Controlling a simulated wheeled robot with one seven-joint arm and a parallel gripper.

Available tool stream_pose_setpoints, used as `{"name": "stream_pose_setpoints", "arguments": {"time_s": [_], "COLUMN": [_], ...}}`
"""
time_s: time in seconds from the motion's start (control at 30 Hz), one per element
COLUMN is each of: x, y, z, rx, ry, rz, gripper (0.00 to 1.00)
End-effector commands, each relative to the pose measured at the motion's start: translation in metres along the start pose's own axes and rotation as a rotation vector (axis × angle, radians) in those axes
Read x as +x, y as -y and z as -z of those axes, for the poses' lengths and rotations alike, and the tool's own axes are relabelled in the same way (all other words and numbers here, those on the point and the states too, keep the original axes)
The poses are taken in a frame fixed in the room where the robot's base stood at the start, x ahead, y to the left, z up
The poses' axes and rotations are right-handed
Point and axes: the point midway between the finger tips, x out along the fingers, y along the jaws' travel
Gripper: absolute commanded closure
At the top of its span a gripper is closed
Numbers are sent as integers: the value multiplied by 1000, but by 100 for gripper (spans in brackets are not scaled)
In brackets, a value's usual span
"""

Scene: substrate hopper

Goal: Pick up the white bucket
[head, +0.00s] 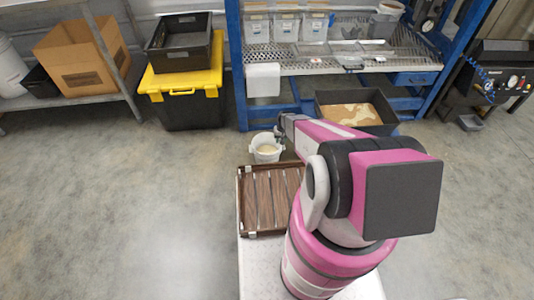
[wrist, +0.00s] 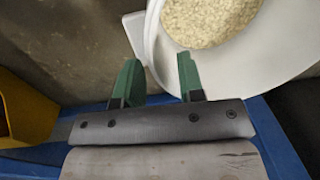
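The white bucket (head: 266,158) stands upright on the floor at the centre of the head view, holding pale grainy material. In the wrist view the bucket (wrist: 235,67) fills the upper right, its rim and a pale side lug facing my gripper. My gripper (wrist: 158,65) is open, with two green fingers apart. The right finger overlaps the bucket's rim and the left one is outside it, over the floor. I cannot tell whether either finger touches the bucket. In the head view my gripper (head: 284,128) is small and partly hidden, just right of the bucket.
A brown slatted tray (head: 241,205) lies in front of the bucket. A black bin (head: 388,126) of tan material stands to its right, below a blue rack (head: 235,60). A black bin with a yellow lid (head: 185,108) stands behind left. Floor at left is clear.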

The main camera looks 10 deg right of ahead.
Motion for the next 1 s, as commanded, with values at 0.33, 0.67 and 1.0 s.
{"name": "stream_pose_setpoints", "arguments": {"time_s": [0.33, 0.67, 1.0], "x": [12, 11, 0], "y": [0, 0, 1], "z": [0, 0, -1], "rx": [0, 0, 0], "ry": [0, -1, -1], "rz": [0, 0, 0], "gripper": [71, 100, 100]}}
